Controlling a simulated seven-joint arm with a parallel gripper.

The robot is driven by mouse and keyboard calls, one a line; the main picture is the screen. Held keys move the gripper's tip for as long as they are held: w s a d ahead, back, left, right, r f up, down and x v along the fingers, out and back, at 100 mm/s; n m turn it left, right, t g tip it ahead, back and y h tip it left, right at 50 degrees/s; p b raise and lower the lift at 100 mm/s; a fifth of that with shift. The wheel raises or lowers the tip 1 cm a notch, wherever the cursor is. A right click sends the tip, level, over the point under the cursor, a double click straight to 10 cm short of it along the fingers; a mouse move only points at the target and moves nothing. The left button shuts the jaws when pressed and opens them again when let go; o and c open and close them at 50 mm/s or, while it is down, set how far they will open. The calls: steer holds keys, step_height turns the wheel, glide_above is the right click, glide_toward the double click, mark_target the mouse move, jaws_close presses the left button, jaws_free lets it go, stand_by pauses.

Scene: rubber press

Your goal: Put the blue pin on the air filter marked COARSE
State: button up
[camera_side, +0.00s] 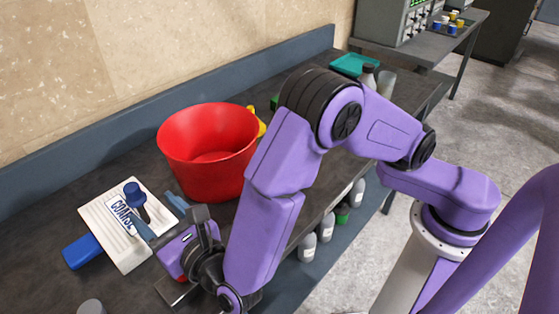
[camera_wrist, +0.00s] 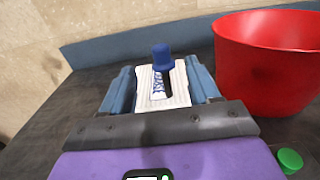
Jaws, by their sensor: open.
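The air filter (camera_side: 103,215) is a white ribbed panel lying on the dark bench at the lower left. Its label is partly covered but reads like COARSE. The blue pin (camera_side: 133,193) has a wide round head and stands about upright on the filter, beside the label; its foot is hard to make out. In the wrist view the pin (camera_wrist: 162,57) and the filter (camera_wrist: 178,88) show between my fingers. My gripper (camera_side: 158,214) is open and empty, just right of the pin and apart from it. It also shows in the wrist view (camera_wrist: 161,76).
A large red bucket (camera_side: 210,150) stands close behind my gripper. A blue block (camera_side: 82,252) lies at the filter's left edge, and a grey round object (camera_side: 91,307) at the bottom edge. A green cap (camera_wrist: 290,160) sits right of my gripper. A wall edge runs behind the bench.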

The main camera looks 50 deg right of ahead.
steer(key=s+d+r+m+g+h, duration=0.1)
steer(key=d+m+g+h, duration=0.2)
steer(key=d, duration=0.5)
steer(key=s+d+r+m+g+h, duration=0.1)
steer(key=s+d+m+g, duration=0.15)
steer(key=d+m, duration=0.35)
steer(key=d+r+m+g+h, duration=0.1)
steer(key=d+m+g+h, duration=0.2)
steer(key=d, duration=0.6)
steer(key=s+d+m+g+y, duration=0.3)
steer(key=s+d+m+g, duration=0.1)
steer(key=s, duration=0.5)
steer(key=s+d+m+g+y, duration=0.4)
steer(key=s+m, duration=0.3)
steer(key=s, duration=0.3)
steer(key=shift+d+g, duration=0.65)
steer(key=shift+d, duration=0.2)
